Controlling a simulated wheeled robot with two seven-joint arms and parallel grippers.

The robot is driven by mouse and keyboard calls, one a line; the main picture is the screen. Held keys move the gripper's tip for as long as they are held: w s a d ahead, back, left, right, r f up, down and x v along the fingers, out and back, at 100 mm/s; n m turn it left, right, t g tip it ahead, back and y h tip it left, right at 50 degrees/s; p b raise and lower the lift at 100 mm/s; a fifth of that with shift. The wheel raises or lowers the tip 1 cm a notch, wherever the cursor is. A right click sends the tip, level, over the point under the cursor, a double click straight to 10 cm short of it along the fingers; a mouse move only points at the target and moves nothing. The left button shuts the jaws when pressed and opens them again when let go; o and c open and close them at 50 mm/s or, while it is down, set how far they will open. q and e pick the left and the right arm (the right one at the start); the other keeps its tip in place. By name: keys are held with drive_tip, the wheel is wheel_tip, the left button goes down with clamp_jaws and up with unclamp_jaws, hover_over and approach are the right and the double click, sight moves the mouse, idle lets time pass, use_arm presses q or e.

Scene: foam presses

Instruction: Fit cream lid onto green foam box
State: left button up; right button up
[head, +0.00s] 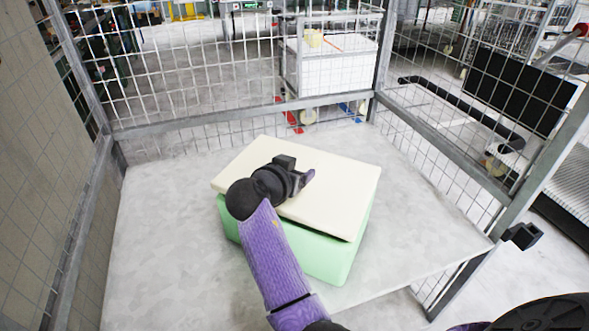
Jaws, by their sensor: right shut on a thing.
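The cream lid (340,195) lies over the top of the green foam box (325,260) on the grey table. Its left corner sticks out a little past the box. A thin dark gap shows under its front edge near the right front corner, so it does not look flush there. My right gripper (303,181) is over the lid's middle, shut on the lid; the hand hides the exact contact. My purple right arm covers part of the box's front.
The light grey table (160,240) is bare around the box. Wire mesh panels (190,60) on grey posts stand along its back and sides. A white cart (335,65) is behind the back mesh, and a dark panel (515,90) is beyond the right mesh.

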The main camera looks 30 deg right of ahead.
drive_tip(key=shift+f+b, duration=0.8)
drive_tip(key=shift+f, duration=0.3)
drive_tip(key=o, duration=1.3)
wheel_tip(320, 180, up, 10)
drive_tip(key=p, duration=0.3)
